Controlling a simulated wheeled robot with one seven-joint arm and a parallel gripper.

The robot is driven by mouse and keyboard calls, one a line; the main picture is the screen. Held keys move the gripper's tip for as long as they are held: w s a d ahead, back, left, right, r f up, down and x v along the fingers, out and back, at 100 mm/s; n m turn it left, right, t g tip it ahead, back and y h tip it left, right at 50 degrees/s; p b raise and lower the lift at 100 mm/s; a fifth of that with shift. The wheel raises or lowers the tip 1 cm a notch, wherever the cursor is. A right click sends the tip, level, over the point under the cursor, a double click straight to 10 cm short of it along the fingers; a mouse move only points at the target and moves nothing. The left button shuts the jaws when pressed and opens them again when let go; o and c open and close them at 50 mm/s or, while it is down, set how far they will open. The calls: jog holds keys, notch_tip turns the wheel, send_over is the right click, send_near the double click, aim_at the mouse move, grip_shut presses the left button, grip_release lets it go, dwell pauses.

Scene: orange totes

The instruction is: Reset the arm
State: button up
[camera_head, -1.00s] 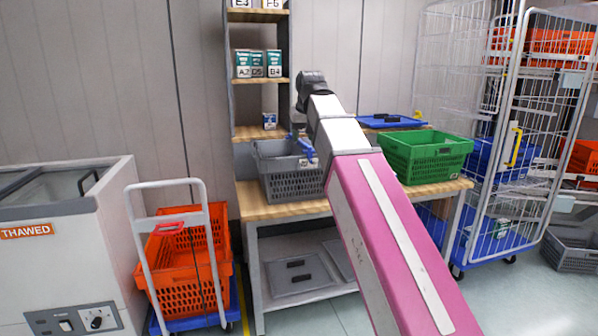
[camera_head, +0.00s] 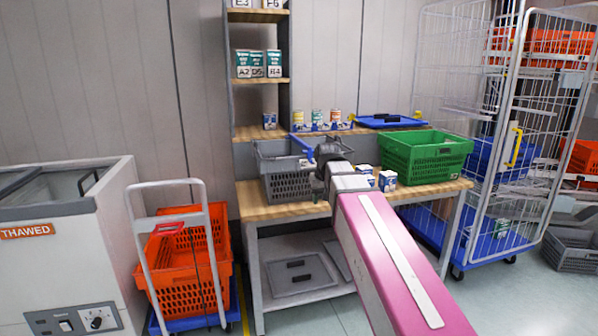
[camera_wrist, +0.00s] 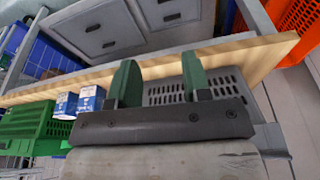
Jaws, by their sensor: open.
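My gripper (camera_wrist: 160,80) shows in the wrist view with its two green fingers apart and nothing between them. In the head view my arm reaches over the front of the wooden workbench (camera_head: 250,212), with its wrist bent in front of the grey basket (camera_head: 285,187). In the wrist view the grey basket (camera_wrist: 222,82) lies behind the fingers; I cannot tell the gap. My arm hides part of the bench and of this basket in the head view.
A green basket (camera_head: 425,158) and small blue-white cartons (camera_head: 387,181) stand on the bench right of my arm. Cans (camera_head: 317,119) and a blue lid (camera_head: 390,121) are behind. An orange crate (camera_head: 185,265) on a trolley is left; a wire cage (camera_head: 500,150) is right.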

jog(key=s+d+f+g, duration=0.1)
jog(key=s+d+f, duration=0.2)
jog(key=f, duration=0.7)
jog(key=s+d+f+m+g, duration=0.1)
jog(key=s+d+f, duration=0.3)
jog(key=f, duration=0.6)
jog(key=s+d+f+m, duration=0.1)
jog(key=s+d+f, duration=0.2)
jog(key=s+f, duration=0.4)
notch_tip(320, 180, down, 3)
jog(key=shift+s+d+r+g, duration=0.1)
jog(key=shift+s+d+g, duration=0.2)
jog(key=shift+d+g, duration=0.1)
